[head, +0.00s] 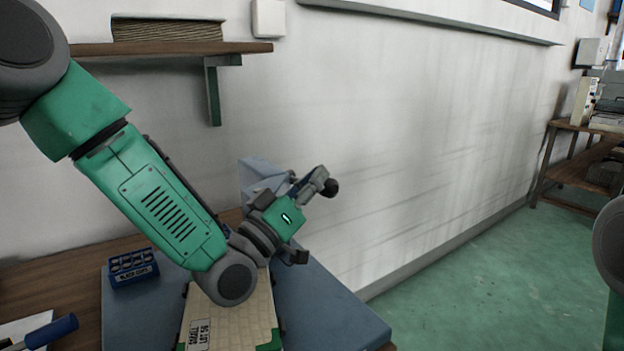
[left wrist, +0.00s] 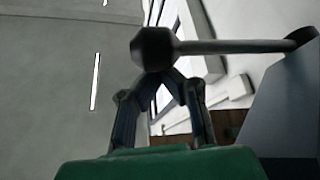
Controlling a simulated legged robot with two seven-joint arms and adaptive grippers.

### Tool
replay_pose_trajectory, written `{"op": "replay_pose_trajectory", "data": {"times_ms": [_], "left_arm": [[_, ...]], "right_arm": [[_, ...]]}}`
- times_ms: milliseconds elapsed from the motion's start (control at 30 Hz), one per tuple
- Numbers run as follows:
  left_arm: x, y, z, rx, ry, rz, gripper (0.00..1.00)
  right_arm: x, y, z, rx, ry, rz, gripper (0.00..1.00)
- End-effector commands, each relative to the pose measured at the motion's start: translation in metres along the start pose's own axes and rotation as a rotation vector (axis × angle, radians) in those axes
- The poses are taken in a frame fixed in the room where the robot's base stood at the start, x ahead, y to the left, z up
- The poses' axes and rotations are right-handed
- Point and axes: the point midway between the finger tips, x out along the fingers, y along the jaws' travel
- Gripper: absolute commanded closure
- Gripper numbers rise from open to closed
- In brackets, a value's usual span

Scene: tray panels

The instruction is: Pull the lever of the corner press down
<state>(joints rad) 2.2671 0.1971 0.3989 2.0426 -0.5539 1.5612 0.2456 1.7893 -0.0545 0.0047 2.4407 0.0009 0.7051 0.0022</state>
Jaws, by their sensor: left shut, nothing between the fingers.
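The corner press (head: 257,171) is a blue-grey block by the wall, partly hidden behind my left gripper. Its side also shows at the right of the left wrist view (left wrist: 290,105). Its lever is a grey rod (left wrist: 235,46) with a dark knob (left wrist: 152,48); in the wrist view the rod runs level from a round pivot (left wrist: 303,36). The knob also shows in the head view (head: 331,187). My left gripper (head: 318,181) is shut and empty, its fingertips (left wrist: 160,76) close to the knob; whether they touch it I cannot tell. My right gripper is out of view.
Below my left arm are a blue-grey board (head: 330,318), a beige panel with a label (head: 255,305) and a blue box of cups (head: 133,268). A blue-handled tool (head: 52,331) lies at the lower left. A shelf (head: 170,48) hangs above.

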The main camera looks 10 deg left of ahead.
Motion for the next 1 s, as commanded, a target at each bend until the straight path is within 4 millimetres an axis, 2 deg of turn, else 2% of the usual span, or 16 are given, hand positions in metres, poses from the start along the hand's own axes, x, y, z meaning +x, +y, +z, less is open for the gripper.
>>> {"op": "replay_pose_trajectory", "data": {"times_ms": [33, 200, 400, 1000], "left_arm": [[-0.005, -0.003, 0.01, 0.062, -0.004, 0.033, 1.0], [-0.011, -0.004, 0.022, 0.24, -0.003, 0.131, 1.0], [-0.015, -0.007, 0.029, 0.301, -0.003, 0.163, 1.0], [-0.017, -0.007, 0.032, 0.332, -0.004, 0.179, 1.0]], "right_arm": [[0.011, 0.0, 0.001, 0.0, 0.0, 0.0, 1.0], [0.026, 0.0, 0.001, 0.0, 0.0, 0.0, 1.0], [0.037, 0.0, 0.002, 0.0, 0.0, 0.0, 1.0], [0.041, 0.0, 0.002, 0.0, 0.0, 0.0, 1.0]]}}
